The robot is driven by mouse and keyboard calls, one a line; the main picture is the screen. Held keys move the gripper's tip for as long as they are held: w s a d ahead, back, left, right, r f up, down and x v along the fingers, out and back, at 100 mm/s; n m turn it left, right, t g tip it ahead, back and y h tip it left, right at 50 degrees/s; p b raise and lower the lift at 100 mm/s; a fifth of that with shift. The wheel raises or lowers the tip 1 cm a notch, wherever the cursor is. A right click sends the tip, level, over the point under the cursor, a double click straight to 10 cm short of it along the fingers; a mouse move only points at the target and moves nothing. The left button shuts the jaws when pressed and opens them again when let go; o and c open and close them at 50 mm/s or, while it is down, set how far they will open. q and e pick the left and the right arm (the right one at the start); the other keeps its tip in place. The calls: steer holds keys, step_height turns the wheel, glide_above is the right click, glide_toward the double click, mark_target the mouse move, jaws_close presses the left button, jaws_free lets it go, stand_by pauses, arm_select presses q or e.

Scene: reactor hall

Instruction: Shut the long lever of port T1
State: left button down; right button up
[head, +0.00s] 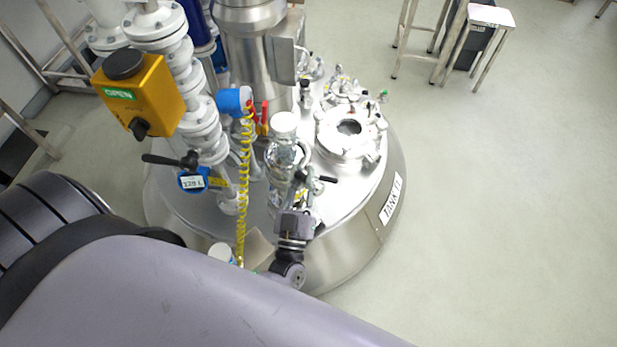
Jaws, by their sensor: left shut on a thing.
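My left gripper (299,194) is at the front of the round steel tank (340,238), whose label reads like TANK T1. Its dark wrist comes up from the bottom of the head view. The gripper is shut on a small lever with a black handle (324,179), whose tip sticks out to the right of the fingers. The exact contact is too small to make out, and the gripper hides the port beneath. A clear glass vessel with a white cap (285,124) stands right behind the fingers. My right gripper is not in view.
A yellow box marked OPEN (140,95) sits on white flanged pipes (205,125) at left. A black-handled valve (168,160) and a coiled yellow hose (243,190) are near my arm. A round clamped hatch (345,135) lies right.

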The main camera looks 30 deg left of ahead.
arm_select(q)
steer(key=shift+s+a+f+n+t+y+b, duration=0.2)
steer(key=shift+s+f+n+t+y+b, duration=0.3)
steer(key=shift+b, duration=0.65)
steer(key=shift+s+a+f+n+t+y+b, duration=0.35)
steer(key=shift+s+n+b, duration=0.3)
steer(key=shift+b, duration=0.45)
steer(key=shift+d+r, duration=0.1)
steer(key=shift+d, duration=0.05)
steer(key=c, duration=1.5)
jaws_free()
steer(key=shift+s, duration=0.1)
steer(key=v, duration=1.1)
steer(key=shift+s+d, duration=0.25)
steer(key=shift+s, duration=0.15)
steer(key=shift+c, duration=0.3)
